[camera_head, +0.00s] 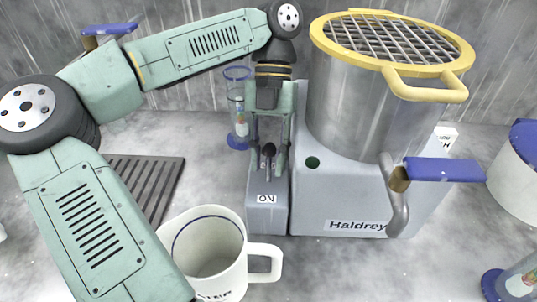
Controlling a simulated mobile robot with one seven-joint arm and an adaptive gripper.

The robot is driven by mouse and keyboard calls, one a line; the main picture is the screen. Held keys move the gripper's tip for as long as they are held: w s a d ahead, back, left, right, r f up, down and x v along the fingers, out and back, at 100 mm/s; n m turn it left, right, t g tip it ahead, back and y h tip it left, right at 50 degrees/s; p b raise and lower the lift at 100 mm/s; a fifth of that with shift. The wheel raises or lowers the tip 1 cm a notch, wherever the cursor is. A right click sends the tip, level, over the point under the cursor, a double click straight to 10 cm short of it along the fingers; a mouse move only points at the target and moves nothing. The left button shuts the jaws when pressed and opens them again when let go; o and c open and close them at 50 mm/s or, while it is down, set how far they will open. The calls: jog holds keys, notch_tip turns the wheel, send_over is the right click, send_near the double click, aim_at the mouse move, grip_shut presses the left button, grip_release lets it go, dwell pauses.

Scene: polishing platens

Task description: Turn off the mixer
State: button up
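The mixer is a large steel pot (350,105) with a yellow-rimmed grid lid (392,40) on a grey base (330,205) labelled "Haldrey". A narrow grey switch box (267,222) stands at the base's left side, with an "ON" label on its lower front. A black-knobbed toggle lever (268,152) sits on this box above the label. A dark green round spot (312,162) shows on the base. My gripper (268,165) points down over the switch box, its two green fingers apart on either side of the lever. Whether they touch the lever is unclear.
A white mug (215,285) stands in front, left of the switch box. A blue-ended handle (440,170) sticks out at the mixer's right. A blue-rimmed glass tube (237,90) stands behind my gripper. A dark slotted mat (160,180) lies left. A white tub (512,180) stands right.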

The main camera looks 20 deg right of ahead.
jog(key=shift+w+r, duration=0.15)
jog(key=shift+r, duration=0.05)
jog(key=w+d, duration=0.4)
jog(key=w, duration=0.7)
jog(key=shift+w+d+r, duration=0.25)
jog(key=shift+r, duration=0.05)
jog(key=shift+a, duration=0.1)
